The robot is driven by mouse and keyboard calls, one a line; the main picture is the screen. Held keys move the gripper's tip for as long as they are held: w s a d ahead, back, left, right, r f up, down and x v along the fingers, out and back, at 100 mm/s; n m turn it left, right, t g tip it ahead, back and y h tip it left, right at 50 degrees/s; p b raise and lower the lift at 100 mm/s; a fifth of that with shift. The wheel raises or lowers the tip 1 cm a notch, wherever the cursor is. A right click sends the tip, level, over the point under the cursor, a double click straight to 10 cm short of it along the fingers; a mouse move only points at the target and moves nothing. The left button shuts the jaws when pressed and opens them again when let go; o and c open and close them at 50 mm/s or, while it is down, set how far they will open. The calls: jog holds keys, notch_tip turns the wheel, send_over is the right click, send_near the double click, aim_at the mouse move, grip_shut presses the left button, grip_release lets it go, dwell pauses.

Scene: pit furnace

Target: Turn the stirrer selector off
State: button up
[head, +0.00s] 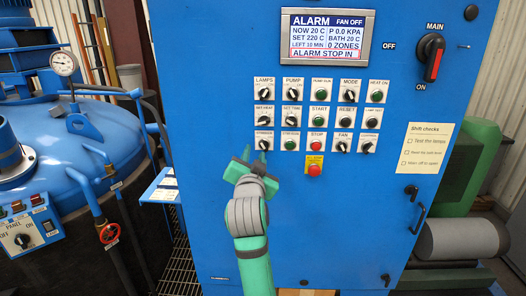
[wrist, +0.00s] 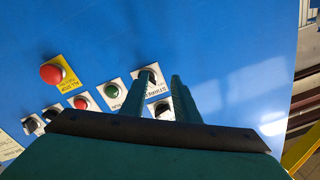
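The stirrer selector (head: 264,145) is a black knob on a white labelled plate, at the left end of the bottom row of controls on the blue cabinet. Its small pointer is too unclear to read. In the wrist view the stirrer plate (wrist: 151,91) shows upside down, partly hidden by a finger. My gripper (head: 255,155) is just below and left of the selector in the head view. Its two green fingers stand apart, and the gap between the fingertips (wrist: 165,77) is close to the plate. I cannot tell whether they touch the knob.
A green button (head: 290,145), red stop button (head: 317,146) and red emergency button (head: 314,169) are close on the right. The display (head: 325,36) reads ALARM, FAN OFF. The main switch (head: 433,56) is at upper right. A blue furnace vessel (head: 80,150) stands at left.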

jog(key=s, duration=0.9)
jog(key=shift+a, duration=0.25)
dwell(0.5)
jog(key=shift+f, duration=0.1)
jog(key=shift+d, duration=0.1)
dwell(0.3)
